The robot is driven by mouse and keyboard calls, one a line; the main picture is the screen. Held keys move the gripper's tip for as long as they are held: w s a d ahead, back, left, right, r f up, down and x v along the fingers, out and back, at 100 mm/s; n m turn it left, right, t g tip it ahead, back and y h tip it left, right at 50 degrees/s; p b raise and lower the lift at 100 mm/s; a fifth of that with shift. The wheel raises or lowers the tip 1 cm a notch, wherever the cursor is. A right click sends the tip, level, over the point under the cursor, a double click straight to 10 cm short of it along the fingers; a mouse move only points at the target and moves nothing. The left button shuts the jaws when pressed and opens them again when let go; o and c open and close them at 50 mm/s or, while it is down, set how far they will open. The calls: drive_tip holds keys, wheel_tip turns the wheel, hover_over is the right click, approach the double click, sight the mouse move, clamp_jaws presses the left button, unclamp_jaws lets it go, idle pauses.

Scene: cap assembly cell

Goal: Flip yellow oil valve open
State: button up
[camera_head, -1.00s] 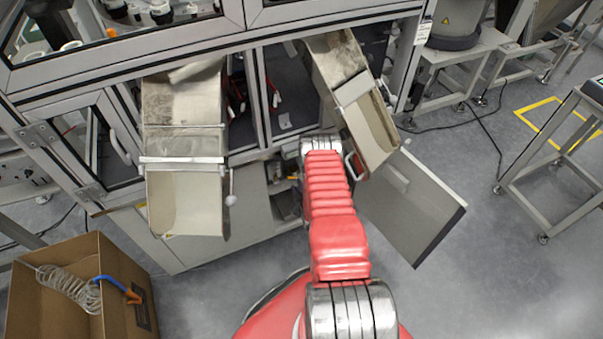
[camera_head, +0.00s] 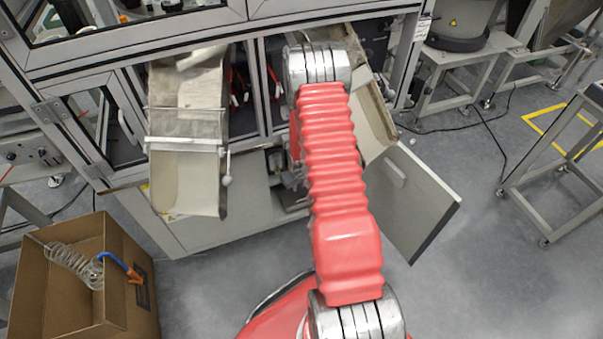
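The open cabinet compartment (camera_head: 290,195) low in the machine's front holds dark and grey fittings. I cannot make out the yellow oil valve; my arm covers part of this opening. My red arm rises to a silver joint, and its far part drops behind it toward the compartment. A small grey end, which seems to be my gripper (camera_head: 291,178), shows at the compartment's opening beside my arm. Its fingers are too small and hidden to tell if they are open or shut, or whether they touch anything.
The open cabinet door (camera_head: 408,205) stands out to the right of my arm. A left metal chute (camera_head: 187,185) and a right chute (camera_head: 375,125) hang over the front. A cardboard box (camera_head: 130,300) with a coiled hose stands at lower left.

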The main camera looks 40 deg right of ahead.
drive_tip(key=s+a+r, duration=0.2)
drive_tip(key=a+r, duration=0.3)
drive_tip(key=r, duration=0.6)
drive_tip(key=s+a+r, duration=0.1)
drive_tip(key=a+r, duration=0.4)
drive_tip(key=r, duration=0.7)
drive_tip(key=s+a+r, duration=0.2)
drive_tip(key=a+r, duration=0.3)
drive_tip(key=r, duration=0.6)
drive_tip(key=s+a+r+t, duration=0.1)
drive_tip(key=s+a+r, duration=0.5)
drive_tip(key=s, duration=0.3)
drive_tip(key=s+a+r+n+t+y, duration=0.1)
drive_tip(key=s+a+r, duration=0.5)
drive_tip(key=s+r, duration=0.3)
drive_tip(key=shift+s+a+y, duration=0.2)
drive_tip(key=shift+s+y, duration=0.1)
drive_tip(key=shift+s, duration=0.3)
drive_tip(key=shift+d, duration=0.1)
